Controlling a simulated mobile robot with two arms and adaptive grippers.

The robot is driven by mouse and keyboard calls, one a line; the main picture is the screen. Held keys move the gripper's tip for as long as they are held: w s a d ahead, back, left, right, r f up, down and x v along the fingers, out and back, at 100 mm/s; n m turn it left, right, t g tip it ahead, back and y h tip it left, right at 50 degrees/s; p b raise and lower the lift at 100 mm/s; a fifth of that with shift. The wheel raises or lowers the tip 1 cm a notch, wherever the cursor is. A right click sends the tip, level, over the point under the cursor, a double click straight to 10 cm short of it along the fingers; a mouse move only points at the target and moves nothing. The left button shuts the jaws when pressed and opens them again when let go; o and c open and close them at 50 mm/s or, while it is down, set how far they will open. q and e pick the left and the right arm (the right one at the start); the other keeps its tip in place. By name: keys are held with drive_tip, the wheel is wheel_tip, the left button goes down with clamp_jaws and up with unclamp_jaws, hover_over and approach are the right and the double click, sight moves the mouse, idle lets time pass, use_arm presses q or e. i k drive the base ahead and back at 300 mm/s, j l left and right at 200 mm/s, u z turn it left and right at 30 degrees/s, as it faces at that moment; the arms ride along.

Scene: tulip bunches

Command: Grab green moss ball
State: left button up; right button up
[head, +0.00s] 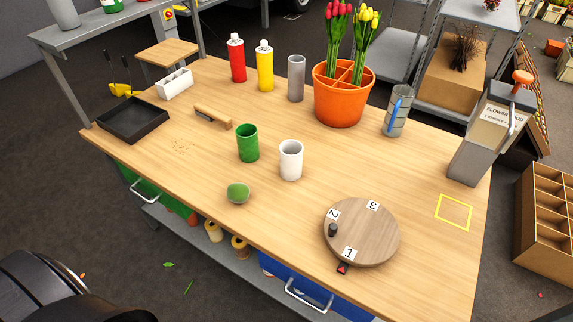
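The green moss ball (238,193) sits on the wooden table (300,220) close to its front edge, left of the round turntable. It looks like a small rounded green lump and nothing covers it. Neither of my grippers shows in the head view.
A green cup (247,143) and a white cup (291,160) stand behind the ball. The round turntable (361,231) with numbered labels is to its right. A black tray (132,119) and a wooden-handled brush (212,115) lie farther left. An orange pot (343,100) with tulips stands behind.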

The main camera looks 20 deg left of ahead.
sight(238, 192)
drive_tip(key=u, duration=1.15)
